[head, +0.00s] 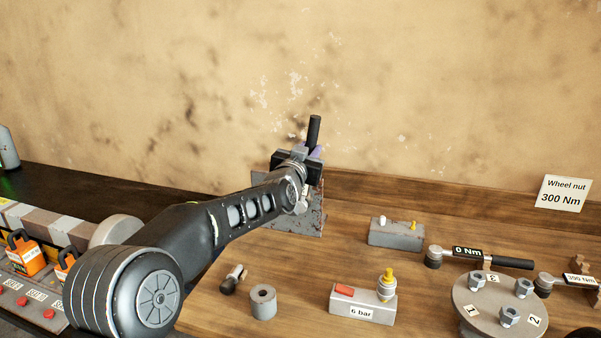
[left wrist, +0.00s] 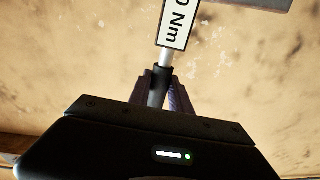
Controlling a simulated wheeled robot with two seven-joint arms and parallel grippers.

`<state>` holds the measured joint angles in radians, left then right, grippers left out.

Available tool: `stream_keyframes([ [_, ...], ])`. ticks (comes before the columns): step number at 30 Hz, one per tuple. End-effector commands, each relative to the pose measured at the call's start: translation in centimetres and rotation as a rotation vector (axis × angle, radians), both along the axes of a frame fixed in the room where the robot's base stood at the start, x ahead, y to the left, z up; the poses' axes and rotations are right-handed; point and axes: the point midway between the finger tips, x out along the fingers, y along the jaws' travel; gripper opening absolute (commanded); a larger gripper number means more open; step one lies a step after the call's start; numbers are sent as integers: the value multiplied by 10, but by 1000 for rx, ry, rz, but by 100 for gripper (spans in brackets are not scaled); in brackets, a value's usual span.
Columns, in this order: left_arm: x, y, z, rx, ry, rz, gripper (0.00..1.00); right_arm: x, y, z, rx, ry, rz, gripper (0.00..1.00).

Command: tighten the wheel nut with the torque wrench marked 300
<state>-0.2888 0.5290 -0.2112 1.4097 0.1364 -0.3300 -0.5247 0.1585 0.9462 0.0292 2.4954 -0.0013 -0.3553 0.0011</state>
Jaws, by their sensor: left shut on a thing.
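My left gripper (head: 300,160) is shut on a torque wrench, held up in front of the wall. Its black handle (head: 314,130) points up in the head view. In the left wrist view the wrench's white label (left wrist: 176,22) ends in "0 Nm"; its first digits are cut off. Another wrench (head: 480,257) lies on the bench with a black "0 Nm" plate. A third wrench (head: 560,281) at the right edge has a white label that seems to read 300 Nm. A round grey hub (head: 478,305) bears several nuts with number tags. My right gripper is not visible.
A "Wheel nut 300 Nm" sign (head: 563,194) stands at the back right. A "6 bar" block (head: 362,302), a grey block (head: 396,235), a metal ring (head: 263,302) and a small fitting (head: 233,280) lie on the bench. A grey panel (head: 309,218) stands behind my left arm.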

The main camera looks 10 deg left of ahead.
Motion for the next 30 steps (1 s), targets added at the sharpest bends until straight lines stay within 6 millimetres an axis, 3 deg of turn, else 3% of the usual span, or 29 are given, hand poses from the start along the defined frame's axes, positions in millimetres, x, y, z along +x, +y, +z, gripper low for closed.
stream_keyframes([
  [30,-44,3,3,0,-6,1,0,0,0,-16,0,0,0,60],
])
